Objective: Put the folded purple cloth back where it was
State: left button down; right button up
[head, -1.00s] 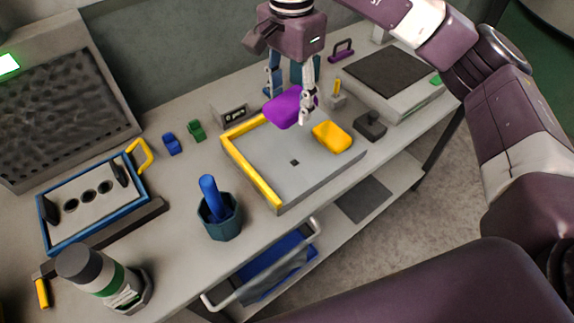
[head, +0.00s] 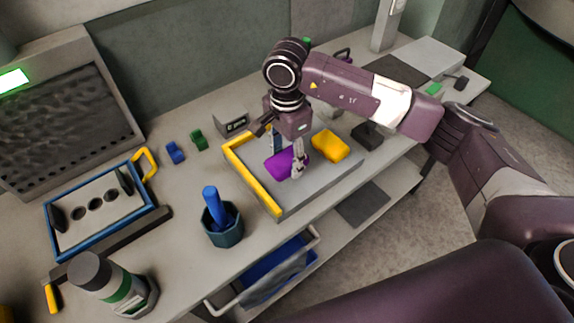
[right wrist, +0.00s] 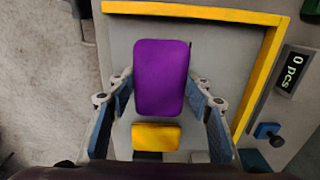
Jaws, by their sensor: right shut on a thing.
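The folded purple cloth (head: 280,164) is a rounded pad within the grey tray with yellow edges (head: 262,193). My right gripper (head: 288,160) is over the tray and shut on the cloth. In the right wrist view the cloth (right wrist: 160,76) lies between the two fingers of the gripper (right wrist: 161,88), its top face in full view. I cannot tell whether its underside touches the tray floor. A yellow folded pad (head: 329,146) lies at the tray's right side, apart from the cloth. My left gripper is not in view.
A small display (right wrist: 297,74) reading "0 pcs" stands behind the tray. A teal cup (head: 222,232) with a blue-handled tool stands front left. Small blue (head: 175,153) and green blocks (head: 199,140) sit left of the tray. A dark block (head: 367,134) is at its right.

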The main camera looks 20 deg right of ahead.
aim_at(287, 167)
notch_tip(287, 167, down, 3)
jog(key=shift+s+f+p, duration=0.1)
jog(key=shift+f+p, duration=0.1)
jog(key=shift+p, duration=0.3)
jog(key=shift+f, duration=0.35)
jog(key=shift+f, duration=0.1)
jog(key=shift+f, duration=0.15)
jog(key=o, duration=1)
